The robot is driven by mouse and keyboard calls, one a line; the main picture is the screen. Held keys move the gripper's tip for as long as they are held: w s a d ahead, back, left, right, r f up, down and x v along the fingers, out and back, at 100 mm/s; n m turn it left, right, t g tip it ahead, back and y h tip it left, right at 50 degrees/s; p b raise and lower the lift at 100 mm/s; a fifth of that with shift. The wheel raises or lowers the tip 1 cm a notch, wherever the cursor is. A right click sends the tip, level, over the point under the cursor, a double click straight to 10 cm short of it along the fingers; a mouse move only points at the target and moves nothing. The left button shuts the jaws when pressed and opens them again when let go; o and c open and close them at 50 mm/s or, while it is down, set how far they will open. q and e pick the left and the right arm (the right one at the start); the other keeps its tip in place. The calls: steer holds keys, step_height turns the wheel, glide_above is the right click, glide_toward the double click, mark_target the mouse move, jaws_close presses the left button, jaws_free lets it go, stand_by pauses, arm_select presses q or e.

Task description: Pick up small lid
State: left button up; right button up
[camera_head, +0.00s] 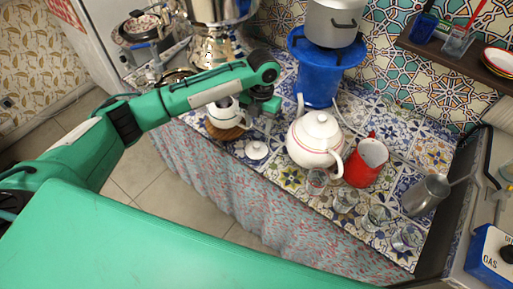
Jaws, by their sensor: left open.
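The small lid (256,151) is white with a knob and lies on the tiled counter near its front edge. My left gripper (262,128) is open just above and behind the lid, apart from it, with nothing visible between its fingers. A small white teapot (221,114) stands on a round wooden board (228,132) to the left of the gripper. My arm partly hides it. My right gripper is not in view.
A large white teapot (314,137) stands right of the lid, with a red jug (367,160) beside it. Several glasses (345,199) line the front edge. A blue container (318,85) with a pot (333,20) stands behind. A metal samovar (217,45) is at back left.

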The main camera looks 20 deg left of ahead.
mark_target(256, 144)
arm_select(q)
steer(key=f, duration=0.2)
steer(key=shift+s+f, duration=0.2)
steer(key=shift+f, duration=0.2)
steer(key=shift+s+f+p, duration=0.1)
steer(key=shift+f+p, duration=0.15)
steer(key=shift+p, duration=0.05)
steer(key=f, duration=0.1)
steer(key=f+p, duration=0.1)
steer(key=f, duration=0.1)
steer(key=shift+s+f, duration=0.3)
steer(key=shift+s, duration=0.05)
steer(key=shift+f, duration=0.5)
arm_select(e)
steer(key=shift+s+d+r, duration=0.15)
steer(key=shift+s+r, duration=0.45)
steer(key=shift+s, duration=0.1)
arm_select(q)
steer(key=c, duration=1)
jaws_close()
